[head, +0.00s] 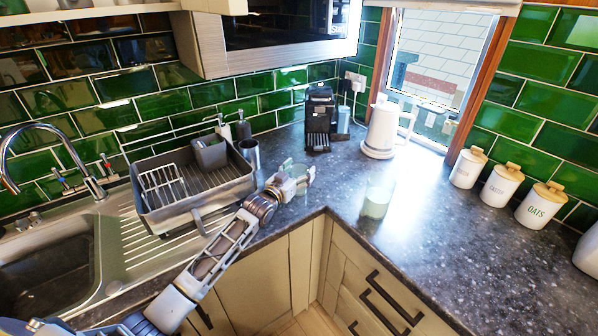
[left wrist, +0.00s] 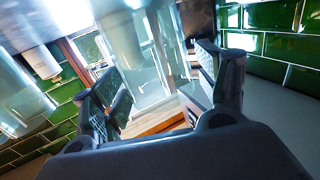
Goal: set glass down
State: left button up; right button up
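My left gripper (head: 294,184) reaches in over the counter near its inner corner, to the right of the dish rack. A clear glass (head: 291,168) shows at its fingers, partly hidden by them. I cannot tell whether the glass base touches the counter. A second clear glass (head: 377,198) with a pale green look stands upright on the dark counter to the right. My right gripper is not in view.
The dish rack (head: 185,220) with a grey caddy (head: 209,152) stands left, beside the sink (head: 45,262). A steel cup (head: 249,153), coffee machine (head: 319,120) and white kettle (head: 382,130) stand behind. Several white canisters (head: 499,186) line the right wall. The dark counter (head: 440,240) is clear at right.

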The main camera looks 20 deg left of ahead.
pick_arm(q)
jog(key=shift+s, duration=0.1)
dwell(0.3)
jog(key=shift+v, duration=5.9)
jog(key=shift+a, duration=0.1)
jog(key=shift+c, duration=0.4)
grip_shut()
